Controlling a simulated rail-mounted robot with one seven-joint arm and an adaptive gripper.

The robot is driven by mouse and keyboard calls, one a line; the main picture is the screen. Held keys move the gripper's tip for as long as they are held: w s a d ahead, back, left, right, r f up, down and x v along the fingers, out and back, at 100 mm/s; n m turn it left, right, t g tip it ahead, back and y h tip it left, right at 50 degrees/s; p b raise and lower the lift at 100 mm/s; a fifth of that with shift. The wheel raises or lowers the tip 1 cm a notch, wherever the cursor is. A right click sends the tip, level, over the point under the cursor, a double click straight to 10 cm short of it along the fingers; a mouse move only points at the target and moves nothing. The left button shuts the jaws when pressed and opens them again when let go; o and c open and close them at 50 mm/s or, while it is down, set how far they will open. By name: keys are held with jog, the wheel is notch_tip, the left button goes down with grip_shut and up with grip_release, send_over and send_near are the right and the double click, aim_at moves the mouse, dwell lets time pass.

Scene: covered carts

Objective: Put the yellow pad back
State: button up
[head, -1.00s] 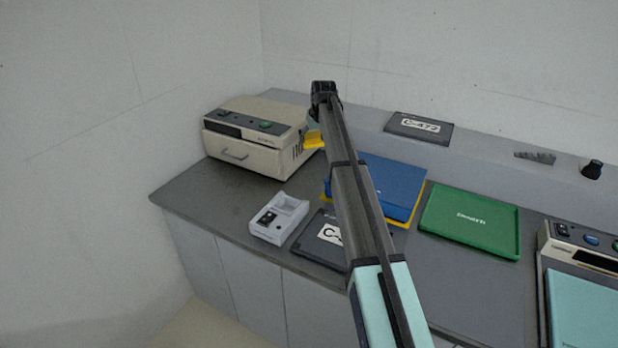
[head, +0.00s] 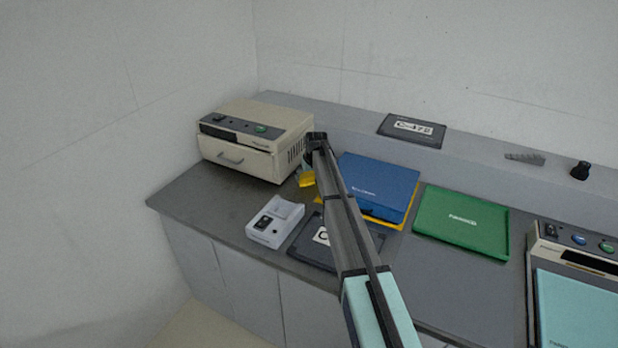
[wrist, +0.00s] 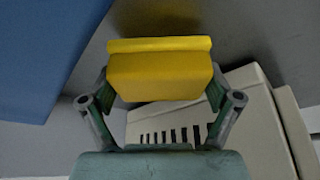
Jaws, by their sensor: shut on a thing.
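The yellow pad (wrist: 160,70) is held between the two fingers of my gripper (wrist: 160,98) in the wrist view. It also shows in the head view as a small yellow piece (head: 307,178), just left of my arm. My gripper (head: 308,168) is in the gap between the beige machine and the blue lid, partly hidden by my arm. A yellow edge (head: 384,221) shows beneath the blue lid (head: 380,182), which lies on the counter. I cannot tell whether the held pad touches the counter.
The beige machine (head: 250,142) stands at the back left, close to my gripper. A white device (head: 274,222) and a dark tray (head: 312,252) lie in front. A green tray (head: 462,222) is to the right, with a teal-covered machine (head: 578,300) beyond. A dark labelled plate (head: 411,130) lies on the back ledge.

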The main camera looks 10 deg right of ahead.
jog(key=shift+f, duration=0.55)
jog(key=shift+f, duration=0.1)
jog(key=o, duration=0.8)
jog(key=shift+o, duration=0.2)
jog(key=b+v, duration=0.2)
jog(key=v, duration=1)
